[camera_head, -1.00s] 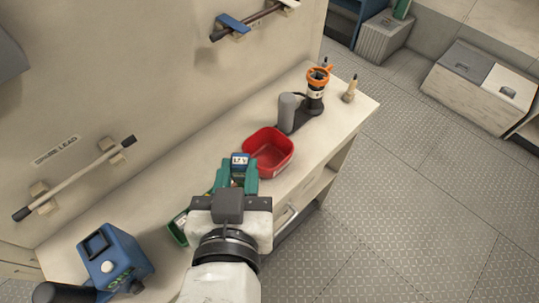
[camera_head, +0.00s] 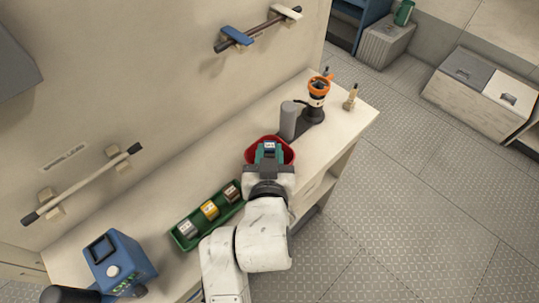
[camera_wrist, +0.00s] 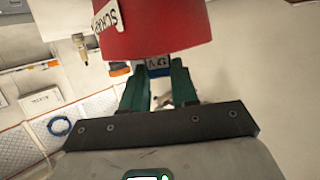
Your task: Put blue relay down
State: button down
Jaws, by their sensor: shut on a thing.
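My gripper (camera_head: 270,153) has green fingers and is shut on the blue relay (camera_head: 269,146), which has a pale label on its top. In the head view they are over the red bin (camera_head: 250,147), and the gripper hides much of it. In the wrist view the blue relay (camera_wrist: 158,66) shows between the green fingers (camera_wrist: 156,84). The red bin (camera_wrist: 165,28), with a partly visible "SCRAP" label, fills the upper middle there. I cannot tell whether the relay touches the bin.
A green tray (camera_head: 206,235) holds a grey, a yellow and a brown relay. A blue device (camera_head: 118,262) stands at the near left of the bench (camera_head: 160,200). A grey cylinder (camera_head: 288,120) and an orange-topped device (camera_head: 318,88) stand just beyond the bin.

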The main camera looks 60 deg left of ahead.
jog(key=shift+f, duration=0.7)
jog(key=shift+f, duration=0.4)
jog(key=shift+f+b, duration=0.15)
jog(key=shift+b, duration=0.2)
